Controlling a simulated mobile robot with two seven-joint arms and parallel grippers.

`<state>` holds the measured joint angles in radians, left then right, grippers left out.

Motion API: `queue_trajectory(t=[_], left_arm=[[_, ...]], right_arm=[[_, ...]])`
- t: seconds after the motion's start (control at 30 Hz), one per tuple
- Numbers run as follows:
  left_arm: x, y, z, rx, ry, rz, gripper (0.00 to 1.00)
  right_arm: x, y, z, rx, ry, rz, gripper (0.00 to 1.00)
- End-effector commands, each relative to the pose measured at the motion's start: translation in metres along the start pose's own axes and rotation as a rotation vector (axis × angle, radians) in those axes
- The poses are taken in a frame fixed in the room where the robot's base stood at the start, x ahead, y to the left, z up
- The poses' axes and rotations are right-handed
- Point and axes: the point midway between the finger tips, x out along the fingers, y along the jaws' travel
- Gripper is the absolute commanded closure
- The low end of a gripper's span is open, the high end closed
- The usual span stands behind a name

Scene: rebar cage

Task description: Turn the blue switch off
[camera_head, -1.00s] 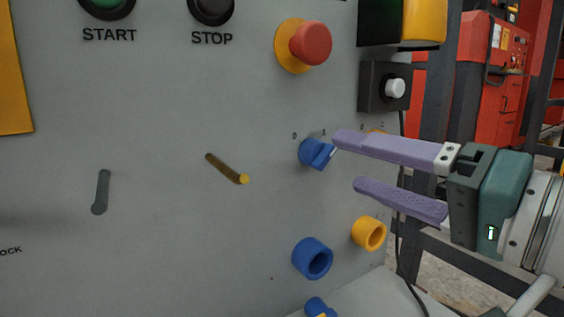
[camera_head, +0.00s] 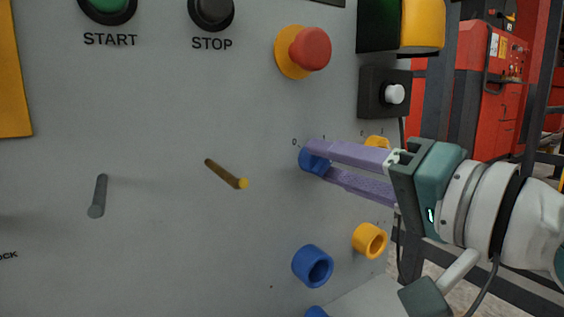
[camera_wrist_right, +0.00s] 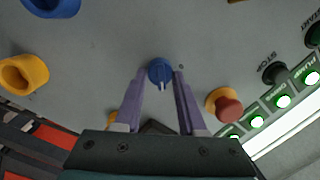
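The blue switch (camera_head: 306,161) is a round knob on the grey panel, with "0" and "1" marked above it. My right gripper (camera_head: 319,159) has its two purple fingers around the switch, one above and one below in the head view, partly covering it. In the right wrist view the blue switch (camera_wrist_right: 160,71) shows between the fingertips, its handle with a pale line pointing towards the gripper. Small gaps seem to remain beside the knob, so the fingers look open. My left gripper is not in view.
A yellow switch (camera_head: 377,142) is close behind the right fingers. A red button (camera_head: 310,48) and a black box with a white button (camera_head: 384,92) are above. Blue (camera_head: 313,266) and yellow (camera_head: 370,240) round sockets are below. A brown peg (camera_head: 226,174) juts out left.

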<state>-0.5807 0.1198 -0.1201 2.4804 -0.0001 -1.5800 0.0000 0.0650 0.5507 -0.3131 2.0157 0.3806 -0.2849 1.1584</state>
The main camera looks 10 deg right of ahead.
Motion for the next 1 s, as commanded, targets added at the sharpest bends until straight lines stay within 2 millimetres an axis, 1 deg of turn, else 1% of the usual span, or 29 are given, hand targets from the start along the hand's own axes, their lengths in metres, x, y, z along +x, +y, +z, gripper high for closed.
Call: queue_trajectory(t=[0.03,0.07,0.3,0.67,0.87,1.0], left_arm=[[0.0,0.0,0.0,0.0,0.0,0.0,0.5],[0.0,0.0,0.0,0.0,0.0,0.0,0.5],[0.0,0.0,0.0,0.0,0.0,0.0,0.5],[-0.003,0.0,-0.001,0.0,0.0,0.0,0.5],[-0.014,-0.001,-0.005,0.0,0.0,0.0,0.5],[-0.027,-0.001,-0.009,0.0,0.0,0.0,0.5]], right_arm=[[0.0,0.0,0.0,0.0,0.0,0.0,0.7],[0.0,0.0,0.0,0.0,0.0,0.0,0.73],[0.0,0.0,0.0,0.0,0.0,0.0,1.0],[0.0,-0.001,-0.001,-0.015,-0.001,0.001,1.0],[0.0,-0.003,-0.002,-0.087,-0.007,0.009,1.0],[0.0,-0.004,-0.003,-0.182,-0.013,0.017,1.0]])
